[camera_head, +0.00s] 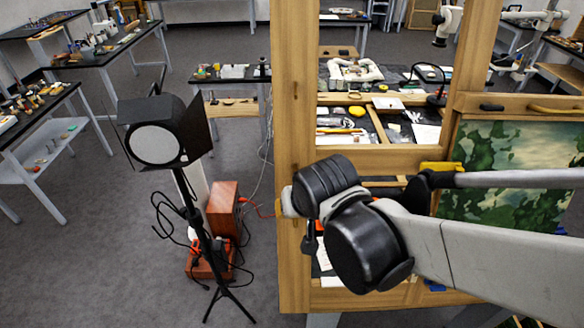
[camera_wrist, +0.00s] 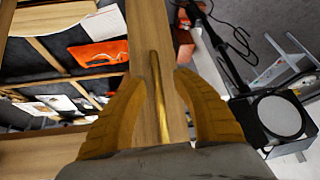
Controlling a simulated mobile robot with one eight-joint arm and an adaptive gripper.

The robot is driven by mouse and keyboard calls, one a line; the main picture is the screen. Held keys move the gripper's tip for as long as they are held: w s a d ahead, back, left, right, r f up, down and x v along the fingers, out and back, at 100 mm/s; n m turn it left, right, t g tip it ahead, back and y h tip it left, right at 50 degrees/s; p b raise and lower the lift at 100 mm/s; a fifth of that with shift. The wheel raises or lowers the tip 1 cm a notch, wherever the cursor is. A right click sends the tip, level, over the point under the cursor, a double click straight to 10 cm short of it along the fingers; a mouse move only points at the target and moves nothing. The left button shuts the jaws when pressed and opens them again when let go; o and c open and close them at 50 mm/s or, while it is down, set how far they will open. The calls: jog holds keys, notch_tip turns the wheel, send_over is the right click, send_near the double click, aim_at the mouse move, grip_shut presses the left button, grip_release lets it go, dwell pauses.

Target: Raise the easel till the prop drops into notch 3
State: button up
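The easel is a large light-wood frame; its left post (camera_head: 295,110) stands upright in the head view. A green, cloudy painted panel (camera_head: 515,175) is at its right side. In the wrist view my gripper (camera_wrist: 158,78) has its two ochre fingers apart, one on each side of a thin brass rod (camera_wrist: 157,105). The rod runs along a wooden board (camera_wrist: 150,30). I cannot tell whether the fingers touch it. In the head view my arm covers part of the frame, and I cannot make out the gripper's tips. I cannot identify the prop or notches.
A black studio lamp (camera_head: 158,135) on a tripod stands left of the easel, with cables and a wooden box (camera_head: 224,208) beside it. An orange item (camera_wrist: 98,54) lies left of the board in the wrist view. Cluttered benches stand behind; grey floor is open at left.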

jog(key=shift+w, duration=0.2)
jog(key=v, duration=1.2)
jog(key=shift+s, duration=0.2)
grip_shut()
